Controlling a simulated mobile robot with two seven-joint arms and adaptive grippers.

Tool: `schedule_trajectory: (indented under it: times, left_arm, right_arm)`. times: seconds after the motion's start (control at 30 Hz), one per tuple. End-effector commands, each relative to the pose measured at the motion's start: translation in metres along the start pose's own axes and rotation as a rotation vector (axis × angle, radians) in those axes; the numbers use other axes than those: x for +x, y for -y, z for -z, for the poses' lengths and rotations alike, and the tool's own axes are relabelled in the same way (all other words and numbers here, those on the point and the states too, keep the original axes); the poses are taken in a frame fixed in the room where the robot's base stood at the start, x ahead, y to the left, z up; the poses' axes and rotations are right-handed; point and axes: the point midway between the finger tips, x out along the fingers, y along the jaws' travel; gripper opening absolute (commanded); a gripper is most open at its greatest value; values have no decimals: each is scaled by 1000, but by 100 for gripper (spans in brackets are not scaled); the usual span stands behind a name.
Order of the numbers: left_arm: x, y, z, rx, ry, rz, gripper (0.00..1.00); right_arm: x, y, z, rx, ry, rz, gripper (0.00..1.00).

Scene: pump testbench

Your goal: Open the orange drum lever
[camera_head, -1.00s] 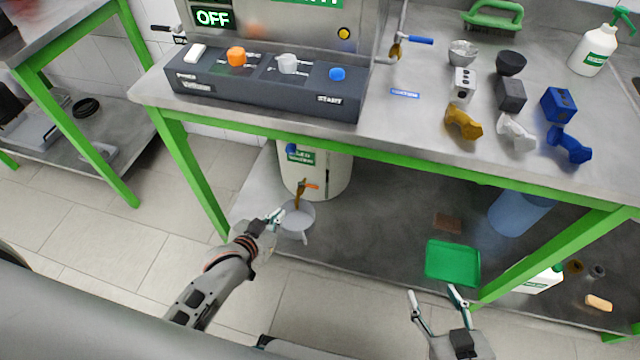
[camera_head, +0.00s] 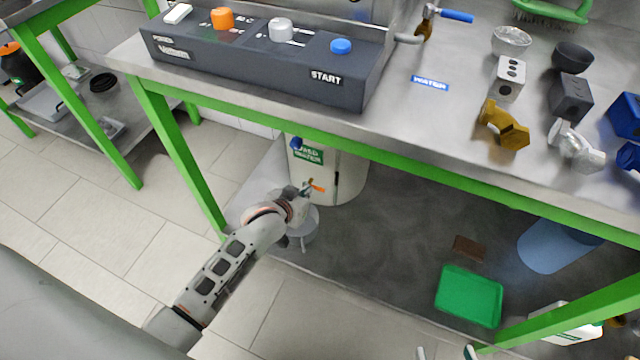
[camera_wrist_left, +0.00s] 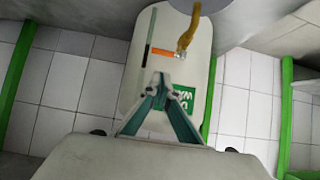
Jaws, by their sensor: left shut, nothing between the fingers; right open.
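The cream drum (camera_head: 345,180) with a green label stands on the lower shelf. Its orange lever (camera_head: 317,187) shows just right of my left gripper (camera_head: 306,190). In the left wrist view, the orange lever (camera_wrist_left: 177,53) lies across the drum (camera_wrist_left: 140,95), beside a brass tap (camera_wrist_left: 188,35). My arm hides much of the tap in the head view. My right gripper (camera_head: 446,354) shows only spread fingertips at the bottom edge.
A grey bucket (camera_head: 302,235) sits below the tap, partly behind my arm. The green table edge (camera_head: 370,150) runs above the drum. A green tray (camera_head: 469,296) and a blue container (camera_head: 556,245) are to the right. Shelf space between drum and tray is clear.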

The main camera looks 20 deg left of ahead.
Motion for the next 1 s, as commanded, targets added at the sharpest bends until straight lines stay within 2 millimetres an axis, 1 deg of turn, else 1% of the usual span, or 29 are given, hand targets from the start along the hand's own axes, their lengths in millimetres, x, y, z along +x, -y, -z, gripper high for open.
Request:
schedule_trajectory:
  times: [0.13,0.27,0.4,0.47,0.57,0.7,0.8,1.0]
  left_arm:
    - [0,0,0,0,-1,0,0]
    - [4,0,-2,1,2,0,0]
    - [20,0,-8,1,8,0,0]
    - [30,0,-10,1,10,0,0]
    - [47,0,-12,2,13,0,0]
    - [69,0,-12,2,13,0,0]
    - [82,0,-10,2,10,-1,0]
    - [96,0,-5,1,5,-1,0]
  right_arm:
    - [0,0,0,0,-1,0,53]
    - [0,2,-5,3,8,3,53]
    - [1,7,-12,20,15,14,53]
    - [2,11,-12,33,11,20,53]
    - [3,15,-5,58,-9,27,53]
    - [8,21,10,98,-46,34,53]
    - [9,22,21,123,-73,35,53]
    - [10,28,33,170,-106,51,53]
